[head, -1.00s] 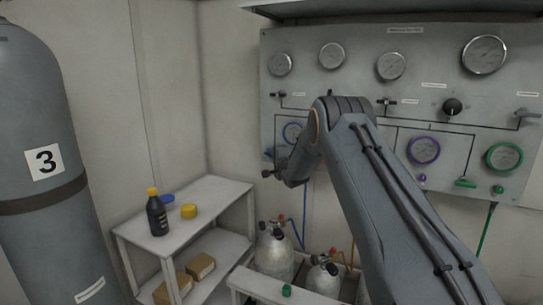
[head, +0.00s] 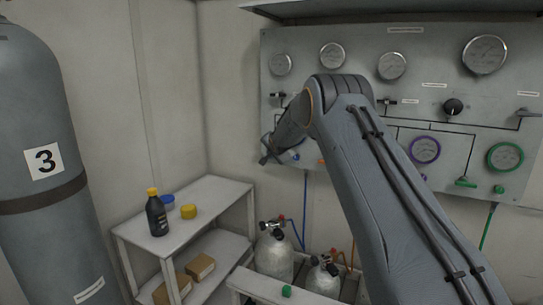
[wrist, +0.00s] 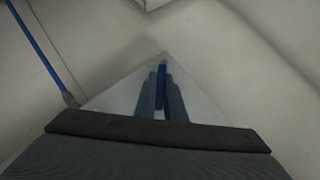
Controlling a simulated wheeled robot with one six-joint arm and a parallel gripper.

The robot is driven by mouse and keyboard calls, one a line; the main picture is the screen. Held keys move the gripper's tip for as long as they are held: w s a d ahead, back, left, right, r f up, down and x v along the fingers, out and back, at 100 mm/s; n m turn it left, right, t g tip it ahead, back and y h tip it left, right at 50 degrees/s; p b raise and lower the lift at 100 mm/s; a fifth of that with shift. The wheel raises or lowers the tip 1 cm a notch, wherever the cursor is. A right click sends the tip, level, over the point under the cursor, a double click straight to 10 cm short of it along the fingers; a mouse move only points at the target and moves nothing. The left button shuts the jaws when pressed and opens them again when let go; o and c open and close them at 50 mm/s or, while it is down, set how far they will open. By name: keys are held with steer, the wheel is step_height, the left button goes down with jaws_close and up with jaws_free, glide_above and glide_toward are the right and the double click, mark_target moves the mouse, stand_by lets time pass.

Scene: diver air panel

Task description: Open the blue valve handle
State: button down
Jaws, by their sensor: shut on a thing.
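The blue valve handle (wrist: 161,84) shows in the wrist view as a narrow blue bar between the two fingers of my gripper (wrist: 161,100). The fingers are shut on it, in front of the grey panel's (wrist: 120,98) lower corner. In the head view my gripper (head: 268,153) is at the panel's lower left edge, and my wrist and forearm cover most of that corner. The handle cannot be clearly made out there, so its exact angle cannot be told.
The panel (head: 460,45) carries several gauges, a black knob (head: 453,107), a purple gauge (head: 424,150) and a green handle (head: 465,183). Below are silver cylinders (head: 274,252) and a blue hose (head: 305,210). A white shelf (head: 225,190) holds a black bottle (head: 157,215). A large grey tank (head: 40,110) stands left.

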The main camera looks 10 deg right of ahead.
steer(key=b, duration=0.3)
steer(key=shift+w+f+n+h, duration=0.15)
steer(key=shift+f+n+h, duration=0.1)
steer(key=shift+n+h, duration=0.05)
steer(key=g+h+b, duration=0.1)
steer(key=b, duration=0.3)
steer(key=shift+a+n+g+b, duration=0.1)
steer(key=shift+n+g+b, duration=0.2)
steer(key=shift+n+g, duration=0.1)
steer(key=n+g+h+b, duration=0.1)
steer(key=b, duration=0.2)
steer(key=shift+r+n+g+h+b, duration=0.1)
steer(key=shift+n+g+h+b, duration=0.35)
steer(key=shift+h, duration=0.25)
steer(key=shift+s, duration=0.2)
steer(key=c, duration=1.8)
jaws_free()
steer(key=shift+c, duration=0.2)
steer(key=shift+r, duration=0.1)
steer(key=shift+r, duration=0.1)
